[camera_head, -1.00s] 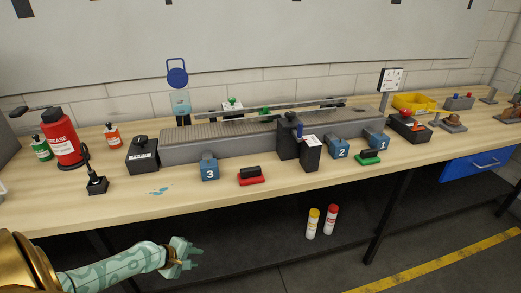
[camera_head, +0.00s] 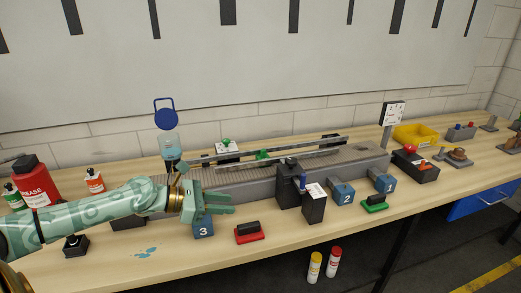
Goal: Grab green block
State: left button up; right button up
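A block with a green base and black handle (camera_head: 374,204) sits near the front edge of the bench, right of centre, below the blue block marked 1. My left gripper (camera_head: 232,203) reaches in from the left, above the bench by the blue block marked 3 (camera_head: 203,229). Its two fingers point right and look apart, with nothing seen between them. It is well to the left of the green block and not touching it. Smaller green pieces (camera_head: 263,155) sit by the rails behind. My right gripper is not in view.
A red block with black handle (camera_head: 249,232), a black box (camera_head: 314,206) and the blue block marked 2 (camera_head: 341,193) stand between my gripper and the green block. A grey conveyor (camera_head: 240,185) runs behind. A yellow bin (camera_head: 415,135) stands at the back right.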

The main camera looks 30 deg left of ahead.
aim_at(263, 155)
jog(key=i+j, duration=0.8)
jog(key=j, duration=0.2)
